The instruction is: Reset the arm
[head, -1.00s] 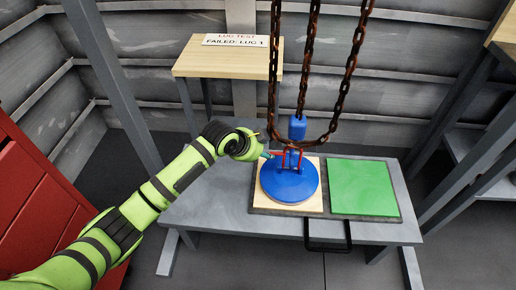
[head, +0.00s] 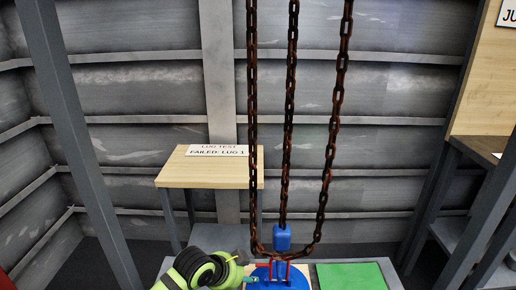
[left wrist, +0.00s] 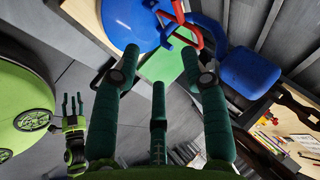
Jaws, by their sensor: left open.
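My left arm ends low in the head view, with the left gripper (head: 250,279) beside the red shackle parts (head: 272,270) on the blue disc (head: 276,284). In the left wrist view the left gripper (left wrist: 160,60) has its dark green fingers spread, with nothing between them. Beyond the fingertips are the blue disc (left wrist: 128,18), red bars (left wrist: 188,22) and blue block (left wrist: 248,72). Contact with the red bars cannot be told. My right gripper (left wrist: 73,106) shows small at the left of the left wrist view, fingers apart and empty.
Rusty chains (head: 291,110) hang to the blue block (head: 282,237) above the disc. A green pad (head: 350,277) lies to its right. A wooden stand (head: 205,172) carries a "LUG TEST FAILED: LUG 1" sign (head: 217,150). Grey posts stand on both sides.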

